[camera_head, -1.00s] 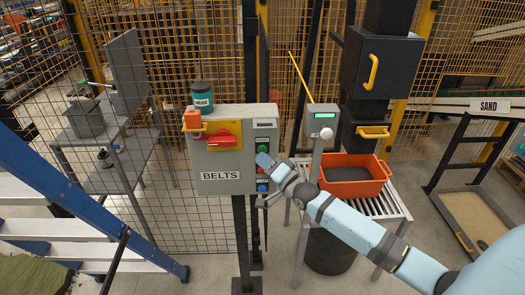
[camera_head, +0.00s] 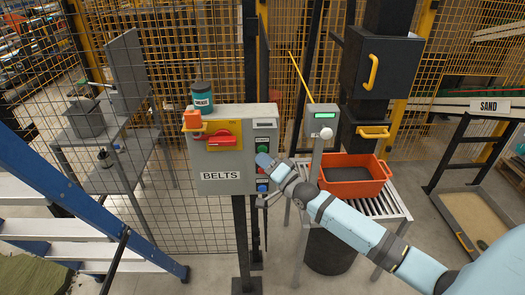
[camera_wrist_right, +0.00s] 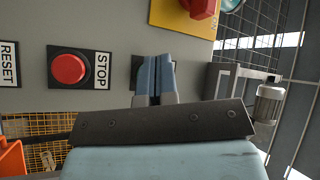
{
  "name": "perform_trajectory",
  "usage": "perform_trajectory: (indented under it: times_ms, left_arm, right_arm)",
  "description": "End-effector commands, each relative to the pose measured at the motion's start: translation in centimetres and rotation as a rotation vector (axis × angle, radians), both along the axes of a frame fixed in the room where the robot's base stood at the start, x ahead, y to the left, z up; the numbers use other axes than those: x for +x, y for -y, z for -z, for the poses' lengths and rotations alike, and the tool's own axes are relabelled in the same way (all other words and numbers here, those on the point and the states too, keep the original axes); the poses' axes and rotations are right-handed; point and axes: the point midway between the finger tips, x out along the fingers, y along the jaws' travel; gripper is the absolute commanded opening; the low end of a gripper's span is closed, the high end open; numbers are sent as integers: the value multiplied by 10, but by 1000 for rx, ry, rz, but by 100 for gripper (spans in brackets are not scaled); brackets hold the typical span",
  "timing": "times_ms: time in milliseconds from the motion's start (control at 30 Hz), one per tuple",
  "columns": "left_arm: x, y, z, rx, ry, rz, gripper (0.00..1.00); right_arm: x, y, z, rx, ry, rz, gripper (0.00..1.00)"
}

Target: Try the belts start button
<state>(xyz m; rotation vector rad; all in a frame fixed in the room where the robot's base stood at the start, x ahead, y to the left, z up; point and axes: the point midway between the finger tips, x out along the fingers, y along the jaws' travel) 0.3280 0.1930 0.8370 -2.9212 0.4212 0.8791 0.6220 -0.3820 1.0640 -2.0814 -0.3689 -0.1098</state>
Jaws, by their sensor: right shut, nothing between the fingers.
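The grey BELTS control box (camera_head: 212,165) stands on posts in front of the mesh fence. Its right side carries a column of buttons: a green button (camera_head: 263,142) above, a red one, and a blue one (camera_head: 262,187) below. My right gripper (camera_head: 264,159) is at this column, just below the green button. In the right wrist view its fingers (camera_wrist_right: 157,78) are shut and empty, pointing at the panel beside the red STOP button (camera_wrist_right: 69,68). They hide the control behind them; I cannot tell if they touch it. My left gripper is out of view.
A red rotary handle (camera_head: 221,142) on a yellow plate is on the box, with a teal jar (camera_head: 202,98) on top. An orange crate (camera_head: 354,178) sits on rollers at right. A blue ladder (camera_head: 80,205) stands at left.

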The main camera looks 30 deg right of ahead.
Motion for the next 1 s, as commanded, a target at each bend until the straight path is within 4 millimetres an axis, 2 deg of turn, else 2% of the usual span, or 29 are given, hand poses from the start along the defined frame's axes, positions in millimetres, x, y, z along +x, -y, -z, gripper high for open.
perform_trajectory:
  times_ms: [233, 1000]
  left_arm:
    - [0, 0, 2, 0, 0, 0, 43]
    - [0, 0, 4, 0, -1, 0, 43]
  right_arm:
    - [7, 4, 0, 0, 1, -1, 0]
    - [11, 7, 0, -1, 0, 0, 0]
